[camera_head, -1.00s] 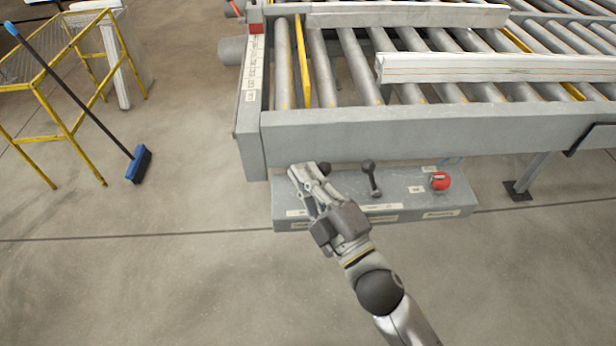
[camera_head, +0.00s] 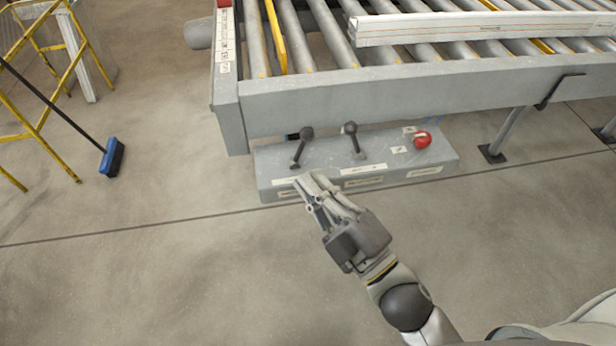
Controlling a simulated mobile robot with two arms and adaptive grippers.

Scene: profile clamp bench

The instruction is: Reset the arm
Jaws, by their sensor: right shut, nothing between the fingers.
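My right gripper (camera_head: 308,187) is shut and empty. Its fingertips are at the front edge of the grey control box (camera_head: 270,172), in front of the left lever. My right arm comes up from the lower right. The left lever (camera_head: 302,146) and the middle lever (camera_head: 354,140) have dark round knobs and stand on the box's top, apart from the fingers. A red round button (camera_head: 422,140) sits at the box's right end. My left gripper is not in view.
The roller bench (camera_head: 400,92) stands behind and above the box, with white profiles (camera_head: 480,27) on its rollers. A bench leg (camera_head: 508,130) stands at the right. A blue broom (camera_head: 112,157) and a yellow frame (camera_head: 40,110) are at the left. The floor in front is clear.

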